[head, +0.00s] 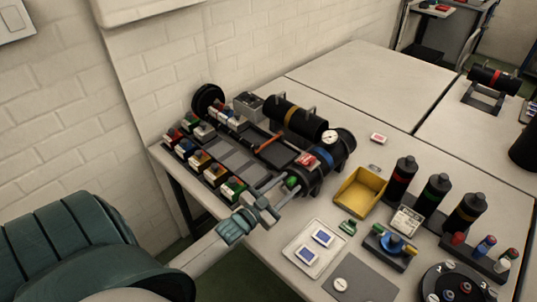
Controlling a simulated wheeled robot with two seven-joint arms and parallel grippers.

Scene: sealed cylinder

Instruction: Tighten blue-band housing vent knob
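The blue-band housing (325,154) is a dark cylinder lying on the table at the right end of the equipment tray, with a round white gauge (330,138) on top. A green knob (291,182) sits at its near left end; I take it for the vent knob. My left gripper (290,183) reaches in from the lower left, its two fingers apart on either side of the green knob. I cannot tell whether they press on it. The knob's far side is hidden. My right gripper is not in view.
Colored blocks (201,161) line the tray's left side. A yellow bin (361,190) stands right of the housing. A white tray (297,246) and black bottles (434,194) crowd the front right. The back table (355,75) is clear.

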